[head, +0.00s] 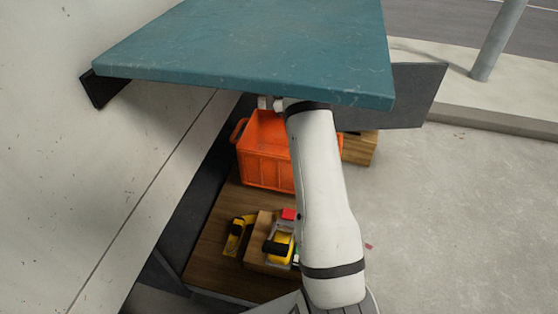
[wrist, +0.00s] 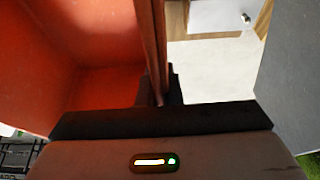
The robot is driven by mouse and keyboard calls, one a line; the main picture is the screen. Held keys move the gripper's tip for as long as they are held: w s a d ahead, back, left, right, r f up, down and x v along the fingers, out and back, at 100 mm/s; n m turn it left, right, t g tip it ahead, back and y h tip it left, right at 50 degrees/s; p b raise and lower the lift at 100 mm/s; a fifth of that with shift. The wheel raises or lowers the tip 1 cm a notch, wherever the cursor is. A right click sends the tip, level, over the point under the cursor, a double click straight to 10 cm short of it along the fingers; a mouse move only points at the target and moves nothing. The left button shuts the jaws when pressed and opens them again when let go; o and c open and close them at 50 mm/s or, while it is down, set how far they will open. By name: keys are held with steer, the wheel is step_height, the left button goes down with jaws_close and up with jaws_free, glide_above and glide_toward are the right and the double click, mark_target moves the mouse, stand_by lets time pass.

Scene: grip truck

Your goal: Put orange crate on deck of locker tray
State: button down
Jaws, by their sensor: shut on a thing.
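The orange crate (head: 263,165) is under the teal slab in the head view, partly covered by my arm. Its red-orange inside (wrist: 70,60) fills the left of the wrist view. My gripper (wrist: 158,88) is shut on the crate's wall, with one dark finger on each side of it. In the head view the fingers are hidden by the slab and my arm. A wooden deck (head: 207,236), perhaps that of the locker tray, lies below and in front of the crate. I cannot tell whether the crate touches it.
The teal slab (head: 250,40) overhangs the crate and my wrist. Yellow tools (head: 238,235) and a wooden block (head: 258,238) lie on the deck in front of the crate. Another wooden box (head: 360,148) is at the right. A pale wall (head: 60,180) bounds the left; pavement (head: 460,220) is clear.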

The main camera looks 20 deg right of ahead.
steer(key=f, duration=0.4)
steer(key=f+b, duration=0.1)
steer(key=f, duration=0.4)
steer(key=shift+a+b, duration=0.2)
steer(key=shift+b, duration=0.1)
steer(key=shift+f, duration=0.1)
steer(key=c, duration=1.6)
jaws_free()
steer(key=p+v, duration=0.1)
steer(key=v, duration=0.7)
steer(key=shift+d, duration=0.15)
